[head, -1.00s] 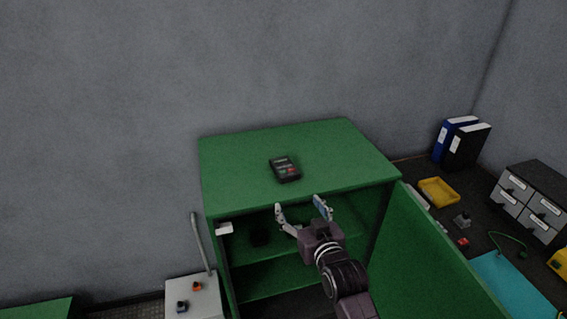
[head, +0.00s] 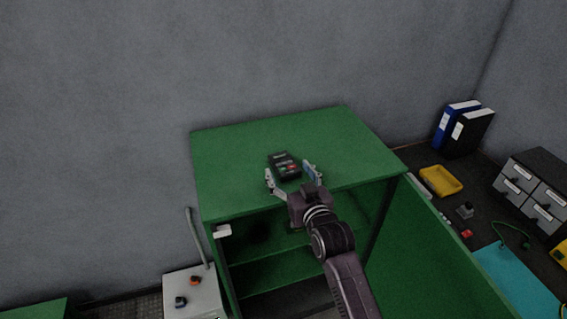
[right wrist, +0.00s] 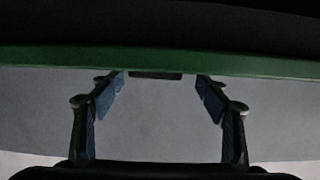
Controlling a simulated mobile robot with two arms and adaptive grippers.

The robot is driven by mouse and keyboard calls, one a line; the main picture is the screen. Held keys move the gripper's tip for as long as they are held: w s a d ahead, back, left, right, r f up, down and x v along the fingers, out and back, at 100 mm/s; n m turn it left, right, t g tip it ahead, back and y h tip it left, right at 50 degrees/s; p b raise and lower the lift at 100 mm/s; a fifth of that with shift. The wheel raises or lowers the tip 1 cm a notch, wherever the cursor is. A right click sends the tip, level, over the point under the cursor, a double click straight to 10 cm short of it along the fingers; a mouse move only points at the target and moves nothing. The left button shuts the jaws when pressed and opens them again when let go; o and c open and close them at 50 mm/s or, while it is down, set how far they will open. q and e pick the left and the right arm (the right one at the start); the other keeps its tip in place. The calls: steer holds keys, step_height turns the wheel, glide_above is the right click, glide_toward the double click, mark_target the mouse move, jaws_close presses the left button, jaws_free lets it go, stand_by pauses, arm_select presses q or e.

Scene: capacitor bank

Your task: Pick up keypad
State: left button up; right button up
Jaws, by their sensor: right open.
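The keypad (head: 285,163) is a small black device with a few red and green keys, lying on top of the green cabinet (head: 230,160). My right gripper (head: 292,176) is open, with its fingertips at the keypad's near end, one to each side in the head view. In the right wrist view the open fingers (right wrist: 160,88) point toward the green cabinet edge (right wrist: 240,65). A dark strip between the fingertips there looks like the keypad (right wrist: 155,75). I cannot tell if the fingers touch it. My left gripper is not in view.
The cabinet door (head: 430,250) stands open at the right, with shelves (head: 270,278) inside. A grey box with buttons (head: 195,292) stands at left. On the right bench are a yellow tray (head: 440,181), binders (head: 465,128) and grey drawers (head: 535,195). The cabinet top around the keypad is clear.

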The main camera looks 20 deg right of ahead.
mark_target(284, 162)
steer(key=shift+w+d+f+p, duration=0.1)
steer(key=shift+w+p, duration=0.55)
steer(key=shift+w, duration=0.5)
steer(key=w, duration=0.2)
steer(key=shift+w+f+p, duration=0.3)
steer(key=shift+f, duration=0.1)
steer(key=shift+w, duration=0.1)
steer(key=c, duration=1.3)
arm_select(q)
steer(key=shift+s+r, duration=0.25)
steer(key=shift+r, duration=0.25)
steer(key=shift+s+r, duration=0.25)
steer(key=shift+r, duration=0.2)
arm_select(e)
steer(key=shift+c, duration=0.5)
steer(key=shift+r, duration=0.1)
